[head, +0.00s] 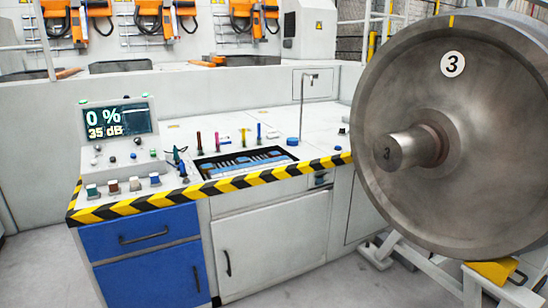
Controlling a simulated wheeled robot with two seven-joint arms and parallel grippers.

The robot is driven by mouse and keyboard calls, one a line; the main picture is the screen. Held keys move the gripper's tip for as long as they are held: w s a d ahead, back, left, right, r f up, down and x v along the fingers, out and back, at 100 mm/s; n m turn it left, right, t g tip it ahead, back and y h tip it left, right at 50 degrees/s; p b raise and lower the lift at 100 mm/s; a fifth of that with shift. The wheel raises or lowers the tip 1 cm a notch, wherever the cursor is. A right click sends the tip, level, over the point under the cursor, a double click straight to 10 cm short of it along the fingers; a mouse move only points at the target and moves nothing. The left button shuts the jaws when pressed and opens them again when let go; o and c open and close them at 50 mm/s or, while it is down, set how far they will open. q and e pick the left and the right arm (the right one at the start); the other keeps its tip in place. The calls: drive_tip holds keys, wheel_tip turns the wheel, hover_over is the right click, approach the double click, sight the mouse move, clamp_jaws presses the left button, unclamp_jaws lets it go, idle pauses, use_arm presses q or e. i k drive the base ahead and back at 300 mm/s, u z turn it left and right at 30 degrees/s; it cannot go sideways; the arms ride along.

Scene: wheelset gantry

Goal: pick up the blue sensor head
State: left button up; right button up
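Several slim upright pieces stand on the white bench top in the head view. One of them is blue (259,132) and stands at the right end of the row. It looks like the blue sensor head, but it is too small to be sure. To its left stand a yellow piece (243,137), a magenta piece (217,140) and a dark one (199,141). A low round blue object (293,141) lies further right. Neither of my grippers is in view.
A console screen (117,120) reads "0 %" and "35 dB". A dark tray (245,161) is set near the striped bench edge (215,187). A thin metal post (302,105) stands behind. A large wheel (455,150) marked 3 blocks the right side.

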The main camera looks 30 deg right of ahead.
sight(155, 177)
drive_tip(key=u, duration=0.3)
drive_tip(key=i, duration=2.15)
drive_tip(key=u, duration=0.15)
